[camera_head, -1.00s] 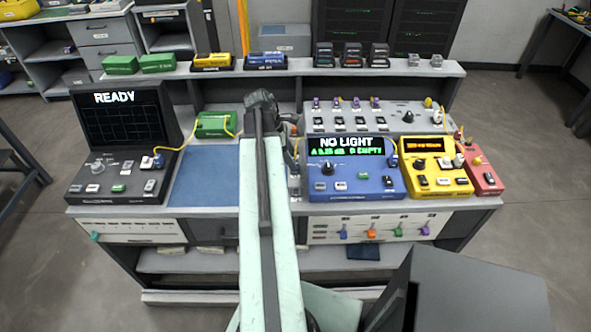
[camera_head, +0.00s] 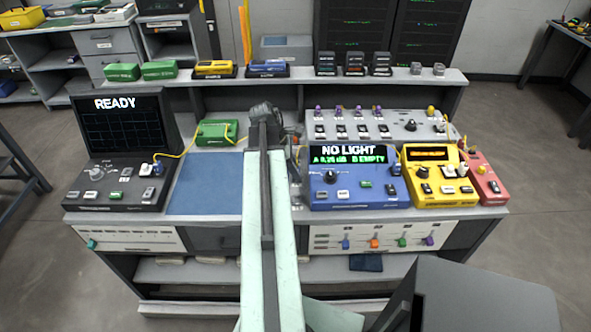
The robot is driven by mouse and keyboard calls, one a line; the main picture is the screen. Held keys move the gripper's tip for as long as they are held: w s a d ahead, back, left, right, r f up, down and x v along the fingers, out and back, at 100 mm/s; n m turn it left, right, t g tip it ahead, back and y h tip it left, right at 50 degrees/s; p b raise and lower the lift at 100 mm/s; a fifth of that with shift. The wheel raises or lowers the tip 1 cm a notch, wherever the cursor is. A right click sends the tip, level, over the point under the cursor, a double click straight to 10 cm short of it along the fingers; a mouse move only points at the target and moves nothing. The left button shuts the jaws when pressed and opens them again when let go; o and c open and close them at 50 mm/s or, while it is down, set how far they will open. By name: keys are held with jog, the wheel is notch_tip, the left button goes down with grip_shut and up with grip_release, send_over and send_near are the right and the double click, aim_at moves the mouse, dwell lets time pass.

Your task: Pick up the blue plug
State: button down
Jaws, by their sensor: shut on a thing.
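My gripper (camera_head: 263,112) is at the far end of my arm, above the back of the bench and right of the green box. It is seen from behind, so the arm hides its fingertips and what they are shut on. A blue plug (camera_head: 346,244) sits at the left of a row of coloured plugs on the white front panel, right of my arm. Another blue plug (camera_head: 396,169) is at the right side of the blue tester (camera_head: 330,199), with a yellow cable near it. A third blue plug (camera_head: 158,168) is on the black READY unit (camera_head: 109,202) at the left, on a yellow cable.
A blue mat (camera_head: 203,190) lies clear left of my arm. The green box (camera_head: 216,131) stands behind it. A yellow unit (camera_head: 437,199) and a red unit (camera_head: 487,190) stand at the right. A shelf (camera_head: 300,77) with small boxes runs along the back.

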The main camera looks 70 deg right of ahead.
notch_tip(320, 180, up, 10)
jog(key=p, duration=0.9)
jog(key=shift+f, duration=0.2)
jog(key=c, duration=1.9)
grip_release()
jog(key=shift+f, duration=0.1)
grip_shut()
jog(key=shift+s, duration=0.15)
